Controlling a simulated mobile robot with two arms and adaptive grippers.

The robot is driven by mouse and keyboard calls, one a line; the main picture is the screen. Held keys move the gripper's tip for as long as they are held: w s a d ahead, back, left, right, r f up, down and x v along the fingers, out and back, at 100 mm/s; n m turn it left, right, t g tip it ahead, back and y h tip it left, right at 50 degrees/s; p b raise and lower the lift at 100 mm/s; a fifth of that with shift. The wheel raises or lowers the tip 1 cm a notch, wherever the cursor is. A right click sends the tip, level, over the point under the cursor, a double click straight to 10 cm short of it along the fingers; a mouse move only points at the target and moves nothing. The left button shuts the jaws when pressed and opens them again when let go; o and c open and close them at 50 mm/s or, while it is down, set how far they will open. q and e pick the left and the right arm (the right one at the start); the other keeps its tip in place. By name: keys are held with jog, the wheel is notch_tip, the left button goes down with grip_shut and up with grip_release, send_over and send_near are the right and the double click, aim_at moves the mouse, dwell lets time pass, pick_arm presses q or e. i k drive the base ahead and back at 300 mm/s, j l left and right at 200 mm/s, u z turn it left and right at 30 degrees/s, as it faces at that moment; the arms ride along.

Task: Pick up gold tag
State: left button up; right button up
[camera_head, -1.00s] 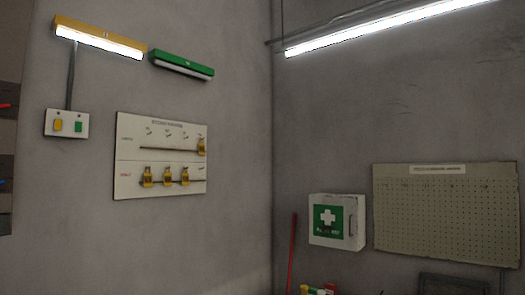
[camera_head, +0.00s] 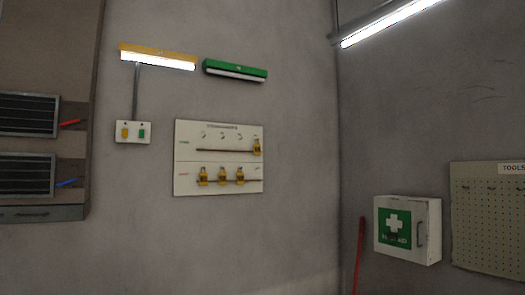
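Several gold tags hang on a white board on the left wall. One gold tag (camera_head: 256,147) hangs at the right end of the upper rail. Others hang on the lower rail: a left one (camera_head: 203,176), a middle one (camera_head: 222,176) and a right one (camera_head: 240,176). The white board (camera_head: 190,133) has small hooks above each rail and lettering too small to read. Neither of my grippers is in view.
A switch box (camera_head: 133,139) with yellow and green switches is left of the board. A yellow lamp (camera_head: 158,52) and a green lamp (camera_head: 235,70) are above. A vented cabinet (camera_head: 45,213) is far left. A first aid box (camera_head: 428,230) and red pole (camera_head: 361,250) are right.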

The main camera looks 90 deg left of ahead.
aim_at(257, 148)
jog(key=i+j+u, duration=0.15)
jog(key=u, duration=0.3)
jog(key=i+u, duration=0.6)
jog(key=u, duration=0.3)
jog(key=i+l+u, duration=0.15)
jog(key=u, duration=0.3)
jog(key=i+j+u, duration=0.15)
jog(key=i+u, duration=0.55)
jog(key=u, duration=0.15)
jog(key=i+l+u, duration=0.1)
jog(key=i+u, duration=0.3)
